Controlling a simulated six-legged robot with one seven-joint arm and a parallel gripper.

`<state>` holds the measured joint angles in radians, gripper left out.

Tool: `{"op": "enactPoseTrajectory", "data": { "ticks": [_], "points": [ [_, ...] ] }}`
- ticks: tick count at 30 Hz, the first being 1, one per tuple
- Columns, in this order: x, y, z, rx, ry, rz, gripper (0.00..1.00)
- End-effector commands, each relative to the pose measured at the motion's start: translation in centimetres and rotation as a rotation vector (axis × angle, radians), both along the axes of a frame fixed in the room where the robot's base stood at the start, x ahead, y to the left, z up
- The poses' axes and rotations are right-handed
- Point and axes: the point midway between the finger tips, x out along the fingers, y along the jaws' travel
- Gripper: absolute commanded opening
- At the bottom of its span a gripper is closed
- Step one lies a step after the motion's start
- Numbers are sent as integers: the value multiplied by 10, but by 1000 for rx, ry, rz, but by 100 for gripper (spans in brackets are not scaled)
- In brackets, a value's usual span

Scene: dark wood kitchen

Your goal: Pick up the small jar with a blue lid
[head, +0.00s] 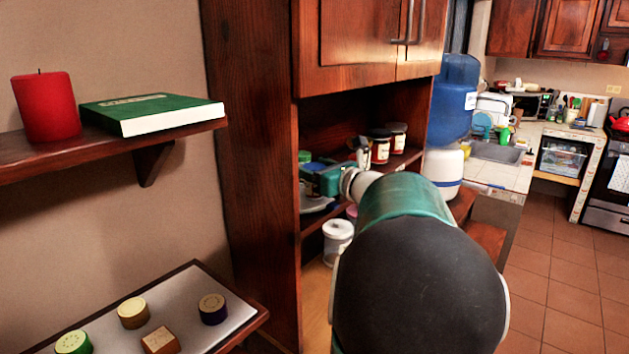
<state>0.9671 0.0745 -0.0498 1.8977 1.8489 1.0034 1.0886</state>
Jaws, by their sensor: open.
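My gripper (322,178), teal, is at the far end of my arm, inside the open shelf space of the wooden cabinet (250,150). It is small in the view and partly hidden by my own wrist; it is open. I cannot clearly make out a small jar with a blue lid. A green-topped item (304,157) stands just behind the gripper at the left, mostly hidden. Two jars with dark lids (380,148) (398,138) stand on the shelf to the right of the gripper. A clear jar with a whitish lid (337,240) stands lower, below the gripper.
The cabinet's left side panel and upper doors (365,40) bound the shelf space. A wall shelf (180,133) at the left holds a red candle (46,106) and a green book (150,112). A water dispenser (452,110) stands right.

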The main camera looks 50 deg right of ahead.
Motion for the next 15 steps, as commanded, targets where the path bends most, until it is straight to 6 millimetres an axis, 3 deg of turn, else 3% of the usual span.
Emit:
{"op": "enactPoseTrajectory", "data": {
  "ticks": [3, 10, 15],
  "points": [
    [16, -1, -1, 1, 1, 2, 61],
    [18, -1, 0, 0, 0, 0, 61],
    [18, -1, 0, 0, 0, 0, 29]
  ]
}}
